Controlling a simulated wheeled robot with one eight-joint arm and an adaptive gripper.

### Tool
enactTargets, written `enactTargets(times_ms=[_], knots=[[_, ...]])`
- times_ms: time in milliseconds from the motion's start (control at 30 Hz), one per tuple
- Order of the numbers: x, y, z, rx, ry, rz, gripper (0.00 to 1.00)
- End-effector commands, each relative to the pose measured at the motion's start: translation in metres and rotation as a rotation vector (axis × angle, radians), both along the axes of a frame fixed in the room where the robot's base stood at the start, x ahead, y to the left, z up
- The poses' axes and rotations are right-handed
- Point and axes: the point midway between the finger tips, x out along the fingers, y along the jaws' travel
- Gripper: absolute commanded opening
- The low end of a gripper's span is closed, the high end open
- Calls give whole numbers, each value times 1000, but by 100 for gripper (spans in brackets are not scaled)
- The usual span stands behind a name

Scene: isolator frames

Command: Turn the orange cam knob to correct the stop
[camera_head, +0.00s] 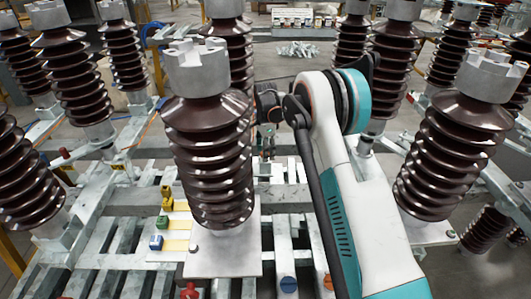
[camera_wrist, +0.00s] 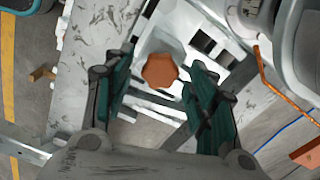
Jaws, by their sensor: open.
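The orange cam knob (camera_wrist: 160,72) shows in the wrist view as a faceted, orange-brown head. It sits beyond and between the two teal fingers of my gripper (camera_wrist: 158,60). The fingers are spread, with a visible gap on each side of the knob, and nothing is held. In the head view my gripper (camera_head: 266,150) is small and points down behind the front insulator, partly covered by my arm. I cannot pick out this knob there.
Ribbed brown insulators (camera_head: 209,150) stand close to my arm on the left, with another insulator (camera_head: 455,150) on the right. A blue knob (camera_head: 288,284) and an orange-red knob (camera_head: 328,282) sit on the near frame. Wrist view shows an orange cable (camera_wrist: 270,80) at right.

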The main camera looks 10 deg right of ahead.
Motion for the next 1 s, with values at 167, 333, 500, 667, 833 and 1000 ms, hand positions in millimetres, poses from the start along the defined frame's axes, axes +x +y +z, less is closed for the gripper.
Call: enactTargets(times_ms=[167,333,500,667,833,1000], knots=[[0,0,-2,0,0,0,52],[0,0,-2,0,0,0,45],[0,0,-2,0,0,0,8],[0,0,-2,0,0,1,8],[0,0,-2,0,0,24,8],[0,0,-2,0,0,95,8]])
